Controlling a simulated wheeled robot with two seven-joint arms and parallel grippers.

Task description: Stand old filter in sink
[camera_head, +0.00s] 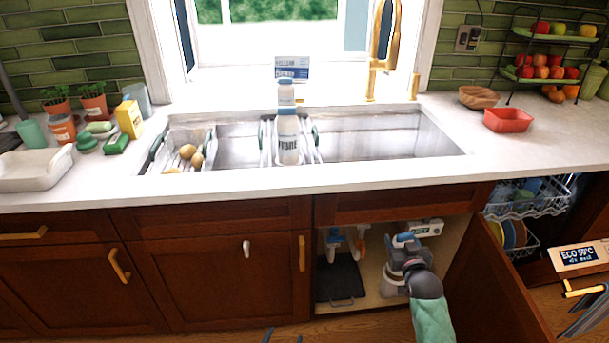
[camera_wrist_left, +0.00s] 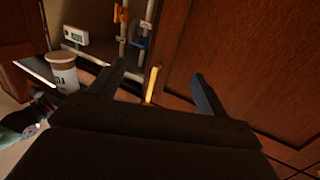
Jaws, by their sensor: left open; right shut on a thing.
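My right gripper (camera_head: 412,262) reaches into the open cabinet under the sink (camera_head: 375,140). It is shut on what appears to be the old filter, a white cylinder with a brownish top and dark print, seen in the left wrist view (camera_wrist_left: 62,74). In the head view the gripper largely hides it. My left gripper (camera_wrist_left: 158,88) is open and empty, facing the cabinet fronts; only its tips show at the bottom of the head view. A white cartridge with a blue top (camera_head: 288,138) stands upright at a rack in the middle of the sink.
A colander (camera_head: 168,150) with potatoes sits at the sink's left. The right basin is empty. A gold tap (camera_head: 385,45) rises behind. The open cabinet door (camera_head: 490,285) and dishwasher racks (camera_head: 530,205) are right of my right arm. A black mat (camera_head: 340,278) lies in the cabinet.

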